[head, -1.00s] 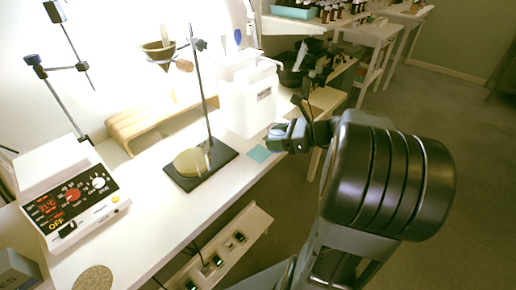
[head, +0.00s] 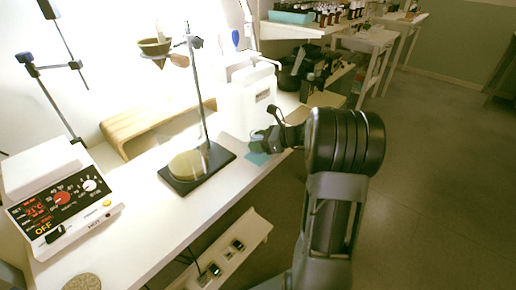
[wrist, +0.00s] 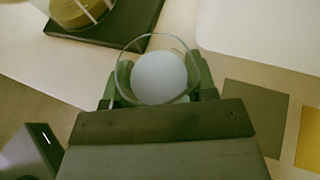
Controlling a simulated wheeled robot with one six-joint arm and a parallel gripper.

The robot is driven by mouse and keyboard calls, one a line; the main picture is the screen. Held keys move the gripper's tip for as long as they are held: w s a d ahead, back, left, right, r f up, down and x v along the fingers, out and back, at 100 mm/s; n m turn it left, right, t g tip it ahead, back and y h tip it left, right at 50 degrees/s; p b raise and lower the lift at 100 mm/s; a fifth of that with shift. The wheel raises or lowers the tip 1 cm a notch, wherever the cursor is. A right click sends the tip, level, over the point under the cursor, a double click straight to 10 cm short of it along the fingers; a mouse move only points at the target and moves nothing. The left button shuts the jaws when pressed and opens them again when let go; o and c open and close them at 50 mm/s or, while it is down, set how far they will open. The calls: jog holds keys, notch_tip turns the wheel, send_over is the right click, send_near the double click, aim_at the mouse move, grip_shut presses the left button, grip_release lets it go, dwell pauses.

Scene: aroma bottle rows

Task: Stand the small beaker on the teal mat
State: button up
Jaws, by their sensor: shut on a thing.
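The small beaker (wrist: 158,72) is clear glass with a round rim and a pale round patch inside. My gripper (wrist: 157,82) is shut on it, one finger on each side. In the head view, the beaker (head: 256,135) shows small and faint at the tip of my gripper (head: 264,141). The teal mat (head: 257,158) lies flat near the bench's front edge, just below the gripper in the picture, and is partly covered by it. I cannot tell whether the beaker touches the mat.
A stand with a black base (head: 172,176) and tall rod is to the left. A hotplate (head: 60,205) is at far left. The wrist view shows a dark brownish square (wrist: 254,115) and a yellow one (wrist: 310,140) to the right.

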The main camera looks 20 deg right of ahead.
jog(key=shift+f, duration=1.1)
jog(key=shift+f, duration=0.1)
jog(key=shift+f, duration=0.15)
jog(key=o, duration=1)
jog(key=shift+c, duration=0.2)
